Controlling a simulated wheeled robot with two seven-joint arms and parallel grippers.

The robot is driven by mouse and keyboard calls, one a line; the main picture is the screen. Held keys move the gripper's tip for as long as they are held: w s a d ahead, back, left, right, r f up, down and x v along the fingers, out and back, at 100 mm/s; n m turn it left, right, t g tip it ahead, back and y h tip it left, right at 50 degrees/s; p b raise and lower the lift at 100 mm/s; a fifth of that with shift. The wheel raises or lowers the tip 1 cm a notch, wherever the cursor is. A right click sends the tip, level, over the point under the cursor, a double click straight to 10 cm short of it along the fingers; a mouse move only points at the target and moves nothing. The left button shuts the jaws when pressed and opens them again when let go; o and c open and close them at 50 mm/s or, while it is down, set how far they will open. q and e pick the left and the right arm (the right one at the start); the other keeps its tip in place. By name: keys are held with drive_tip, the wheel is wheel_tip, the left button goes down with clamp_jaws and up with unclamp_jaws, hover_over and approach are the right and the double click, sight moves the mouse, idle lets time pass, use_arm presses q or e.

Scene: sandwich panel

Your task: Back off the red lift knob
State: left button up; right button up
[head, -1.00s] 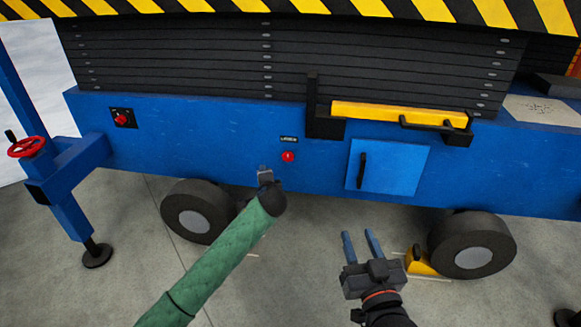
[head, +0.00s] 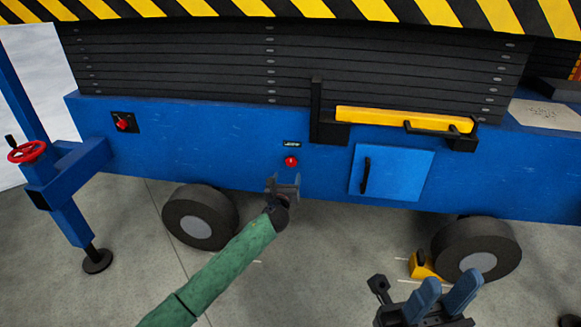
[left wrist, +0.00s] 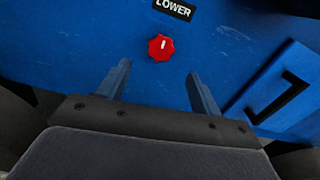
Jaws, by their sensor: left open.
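A small red knob (head: 291,161) with a white mark sits on the blue side panel, below a plate that reads LOWER (left wrist: 173,8). In the left wrist view the knob (left wrist: 161,47) lies beyond and between my fingertips, not touched. My left gripper (head: 284,181) is open and empty, just below the knob in the head view. My right gripper (head: 444,295) is open and empty, low at the right, away from the panel. I see no label reading lift.
Another red knob (head: 122,125) is on a black plate at the left. A red handwheel (head: 26,151) tops the outrigger leg. A blue door (head: 391,173) with a black handle and a yellow bar (head: 400,116) are to the right. Wheels stand below.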

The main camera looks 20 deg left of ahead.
sight(291, 163)
use_arm(q)
drive_tip(key=shift+m, duration=0.6)
drive_tip(key=shift+w+a+b, duration=0.25)
drive_tip(key=shift+w+b, duration=0.3)
drive_tip(key=shift+w, duration=1.4)
drive_tip(key=shift+w+a+b, duration=0.2)
drive_tip(key=shift+w+b, duration=0.35)
drive_tip(key=shift+w, duration=1.35)
drive_tip(key=c, duration=1)
drive_tip(key=shift+o, duration=0.2)
